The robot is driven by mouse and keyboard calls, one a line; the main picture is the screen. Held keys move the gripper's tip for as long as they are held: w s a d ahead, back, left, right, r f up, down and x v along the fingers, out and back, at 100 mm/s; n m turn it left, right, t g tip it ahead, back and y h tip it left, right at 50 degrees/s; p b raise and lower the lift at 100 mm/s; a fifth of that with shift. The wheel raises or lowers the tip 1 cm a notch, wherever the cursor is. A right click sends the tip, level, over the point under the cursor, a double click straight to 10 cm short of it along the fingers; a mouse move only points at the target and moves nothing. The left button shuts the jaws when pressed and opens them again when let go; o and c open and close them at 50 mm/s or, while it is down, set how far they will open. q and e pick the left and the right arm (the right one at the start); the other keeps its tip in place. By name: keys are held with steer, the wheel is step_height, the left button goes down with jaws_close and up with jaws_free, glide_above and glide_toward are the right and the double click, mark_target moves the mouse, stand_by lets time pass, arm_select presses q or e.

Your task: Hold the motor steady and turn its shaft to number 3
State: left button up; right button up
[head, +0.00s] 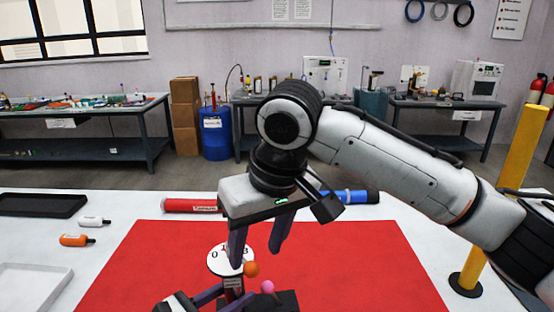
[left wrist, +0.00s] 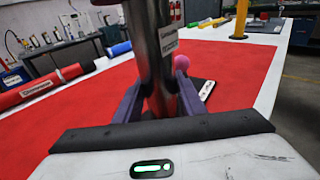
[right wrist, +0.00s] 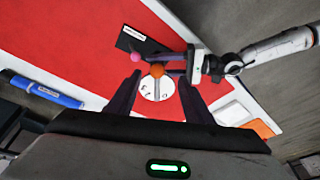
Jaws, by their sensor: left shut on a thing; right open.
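The motor (left wrist: 165,65) is an upright grey metal cylinder with a label, standing on a dark base (head: 288,300). A white round number dial (head: 220,262) is at its top; 0 and 3 can be read, with the rest partly hidden. An orange ball (head: 251,269) and a pink ball (head: 267,287) show beside the dial. My left gripper (head: 235,290) is shut around the motor body below the dial. My right gripper (head: 255,258) is open and points down above the dial. In the right wrist view the dial (right wrist: 157,90) and orange ball (right wrist: 156,71) lie between its fingers.
The motor stands on a red mat (head: 350,265) on a white table. A red tube (head: 190,206) and a blue tube (head: 358,197) lie behind it. Small white (head: 94,222) and orange (head: 76,240) bottles and trays are at left. A yellow post (head: 505,190) stands at right.

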mark_target(246, 271)
steer(key=x, duration=0.9)
steer(key=shift+w+d+r, duration=0.1)
steer(key=shift+w, duration=0.2)
steer(key=c, duration=1.1)
steer(key=shift+s+a+m+t+h, duration=0.35)
steer(key=shift+a+m+h, duration=0.1)
steer(key=shift+m, duration=0.25)
steer(key=shift+f, duration=0.25)
